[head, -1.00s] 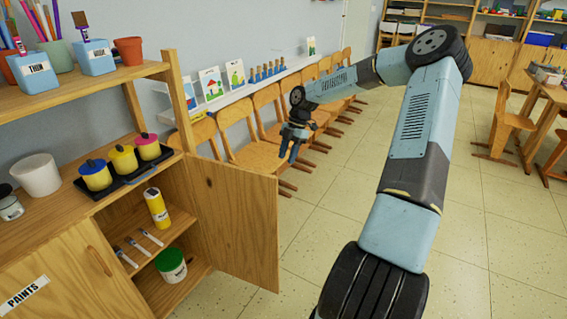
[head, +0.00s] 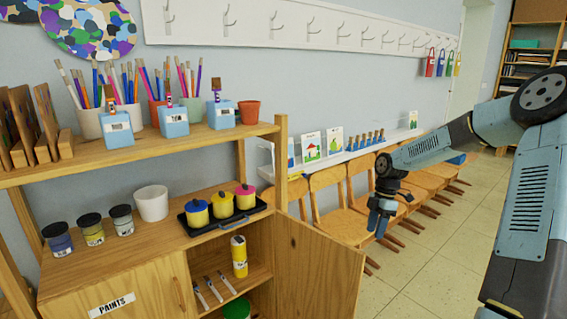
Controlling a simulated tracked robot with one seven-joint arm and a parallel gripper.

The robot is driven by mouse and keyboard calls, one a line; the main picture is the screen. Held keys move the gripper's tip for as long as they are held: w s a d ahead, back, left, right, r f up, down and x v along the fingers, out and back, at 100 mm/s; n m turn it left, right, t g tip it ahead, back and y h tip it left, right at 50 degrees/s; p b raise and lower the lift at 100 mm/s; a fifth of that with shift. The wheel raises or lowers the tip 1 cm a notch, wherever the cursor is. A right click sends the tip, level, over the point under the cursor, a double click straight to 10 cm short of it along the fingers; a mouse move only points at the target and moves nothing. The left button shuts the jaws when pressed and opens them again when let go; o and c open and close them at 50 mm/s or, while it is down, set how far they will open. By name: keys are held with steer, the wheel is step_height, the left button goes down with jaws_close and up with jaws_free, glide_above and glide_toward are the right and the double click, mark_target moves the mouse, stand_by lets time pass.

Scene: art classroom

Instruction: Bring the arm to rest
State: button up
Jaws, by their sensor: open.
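My arm (head: 528,195) rises at the right edge of the head view, bends over at the top and reaches back toward the middle. My gripper (head: 378,228) hangs downward at its end, open, with nothing seen between its fingers. It is in the air in front of the row of wooden chairs, to the right of the open cabinet door and apart from it.
A wooden paint cabinet (head: 135,285) stands at left with its door (head: 318,268) swung open. A black tray (head: 240,215) with several paint pots sits on top. Brush cups and blue boxes fill the upper shelf. Wooden chairs (head: 340,222) line the wall. The floor (head: 425,265) is clear.

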steer(key=s+a+r+m+t+h, duration=0.1)
steer(key=s+a+r+m+h, duration=0.15)
steer(key=s+r+m, duration=0.45)
steer(key=s+a+r+m+t+h, duration=0.2)
steer(key=s+a+r+m, duration=0.15)
steer(key=s+r, duration=0.65)
steer(key=s+a+r+m+t+y, duration=0.1)
steer(key=s+r+m, duration=0.3)
steer(key=s, duration=0.4)
steer(key=s+r+m+t+y, duration=0.1)
steer(key=s+r+m+t, duration=0.2)
steer(key=s, duration=0.6)
step_height(320, 180, up, 2)
steer(key=m, duration=0.3)
steer(key=shift+s+a+t, duration=0.15)
steer(key=shift+a+t, duration=0.25)
steer(key=shift+d+r+y, duration=0.1)
steer(key=shift+d+y, duration=0.05)
steer(key=shift+y, duration=0.1)
